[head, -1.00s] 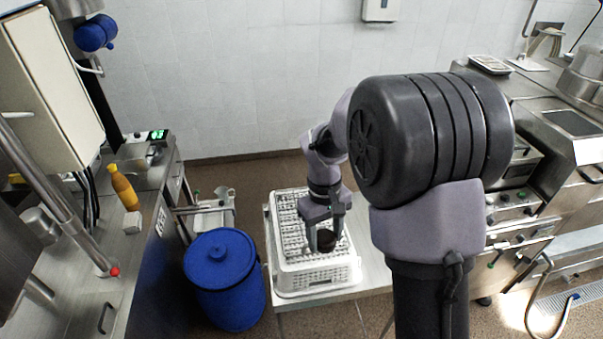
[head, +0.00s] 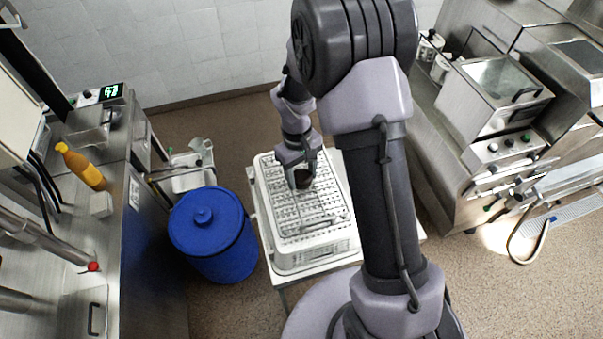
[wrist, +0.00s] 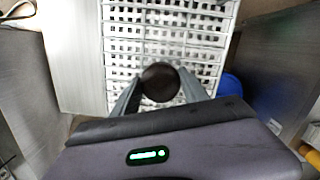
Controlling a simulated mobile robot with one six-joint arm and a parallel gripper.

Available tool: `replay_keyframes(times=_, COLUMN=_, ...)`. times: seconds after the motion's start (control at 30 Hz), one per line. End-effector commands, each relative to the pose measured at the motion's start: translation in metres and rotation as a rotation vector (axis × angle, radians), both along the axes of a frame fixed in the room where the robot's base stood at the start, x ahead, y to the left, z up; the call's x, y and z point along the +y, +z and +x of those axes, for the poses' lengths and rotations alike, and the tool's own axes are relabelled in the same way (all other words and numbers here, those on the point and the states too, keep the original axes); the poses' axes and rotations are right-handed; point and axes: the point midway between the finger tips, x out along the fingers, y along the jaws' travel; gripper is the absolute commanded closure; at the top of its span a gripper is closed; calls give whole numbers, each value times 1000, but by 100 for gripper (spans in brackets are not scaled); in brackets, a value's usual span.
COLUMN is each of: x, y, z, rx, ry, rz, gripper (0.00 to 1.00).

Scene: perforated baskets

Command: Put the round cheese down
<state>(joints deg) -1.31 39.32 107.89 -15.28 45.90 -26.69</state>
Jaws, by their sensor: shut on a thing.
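The round cheese is a dark brown disc (wrist: 160,82) between the two fingers of my gripper (wrist: 158,92) in the wrist view. It also shows in the head view as a small dark round shape (head: 303,179) at the fingertips. My gripper (head: 302,172) is shut on it, over the far part of a white perforated basket (head: 312,258). The basket's slotted surface fills the upper middle of the wrist view (wrist: 190,45). I cannot tell whether the cheese touches the basket or hangs just above it.
The basket stands on a light table (head: 340,262). A blue lidded barrel (head: 212,240) is close on its left. A steel counter with an orange bottle (head: 82,167) is at the far left. Steel kitchen appliances (head: 505,130) stand on the right. The basket's near part is bare.

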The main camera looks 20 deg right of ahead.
Motion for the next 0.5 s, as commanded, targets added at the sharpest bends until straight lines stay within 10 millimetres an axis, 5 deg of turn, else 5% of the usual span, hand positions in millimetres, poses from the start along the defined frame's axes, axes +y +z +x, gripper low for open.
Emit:
replay_keyframes(times=0.27, x=0, y=-3, z=0, rx=-1, ry=0, rz=0, gripper=90)
replay_keyframes(times=0.3, x=0, y=-3, z=0, rx=-1, ry=0, rz=0, gripper=46)
replay_keyframes(times=0.4, x=0, y=-2, z=0, rx=-1, ry=1, rz=0, gripper=26)
replay_keyframes(times=0.5, x=0, y=-2, z=0, rx=-1, ry=1, rz=0, gripper=26)
